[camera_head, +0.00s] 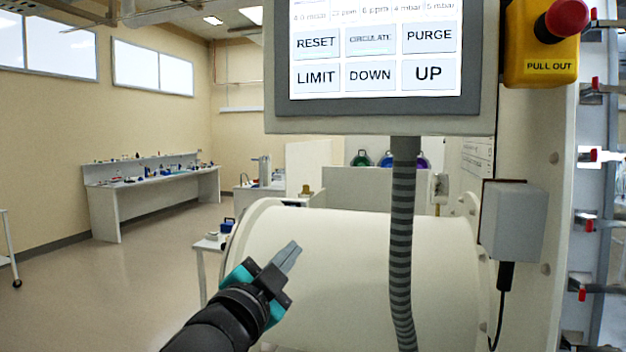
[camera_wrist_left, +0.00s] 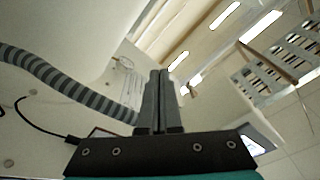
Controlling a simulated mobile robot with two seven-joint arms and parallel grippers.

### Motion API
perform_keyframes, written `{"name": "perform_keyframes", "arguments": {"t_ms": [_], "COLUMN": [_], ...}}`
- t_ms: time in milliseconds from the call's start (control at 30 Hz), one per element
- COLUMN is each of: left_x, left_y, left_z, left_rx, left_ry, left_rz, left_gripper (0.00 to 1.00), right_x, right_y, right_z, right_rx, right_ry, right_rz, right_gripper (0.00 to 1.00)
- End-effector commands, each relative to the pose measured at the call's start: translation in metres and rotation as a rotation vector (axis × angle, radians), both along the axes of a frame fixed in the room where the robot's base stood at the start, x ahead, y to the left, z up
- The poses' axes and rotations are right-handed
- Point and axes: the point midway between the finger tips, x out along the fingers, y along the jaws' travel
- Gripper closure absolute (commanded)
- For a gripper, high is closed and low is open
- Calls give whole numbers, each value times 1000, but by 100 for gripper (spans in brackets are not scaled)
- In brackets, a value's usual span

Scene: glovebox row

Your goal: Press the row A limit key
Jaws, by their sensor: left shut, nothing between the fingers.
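The touch panel (camera_head: 384,109) hangs at the top of the head view, its upper part cut off by the frame. Its LIMIT key (camera_head: 317,77) is at the lower left of the key grid, below RESET and left of DOWN. My left gripper (camera_head: 287,258) is below and left of the panel, in front of the white cylinder, with its fingers pointing up and right. It is apart from the screen. In the left wrist view its fingers (camera_wrist_left: 158,100) are together with nothing between them. The LIMIT key does not show in that view. My right gripper is not in view.
A ribbed grey hose (camera_head: 402,230) hangs from the panel, in front of the white cylinder (camera_head: 345,270). A yellow box with a red stop button (camera_head: 567,18) is right of the panel. A grey box (camera_head: 513,222) with a cable is below it. Open floor lies left.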

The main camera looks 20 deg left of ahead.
Motion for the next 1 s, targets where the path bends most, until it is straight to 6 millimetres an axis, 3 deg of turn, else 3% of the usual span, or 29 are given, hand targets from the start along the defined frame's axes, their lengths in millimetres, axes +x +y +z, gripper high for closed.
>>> {"name": "perform_keyframes", "arguments": {"t_ms": [33,300,500,700,1000], "left_x": [-5,-51,-96,-122,-127], "left_y": [-3,-19,-31,-38,-39], "left_z": [30,155,220,247,251], "left_rx": [31,192,303,362,373], "left_ry": [-67,-384,-576,-671,-689], "left_rz": [-13,-65,-87,-96,-98], "left_gripper": [100,100,100,100,100], "right_x": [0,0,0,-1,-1], "right_y": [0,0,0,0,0], "right_z": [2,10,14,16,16], "right_rx": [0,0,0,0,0], "right_ry": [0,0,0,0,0], "right_rz": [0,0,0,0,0], "right_gripper": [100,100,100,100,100]}}
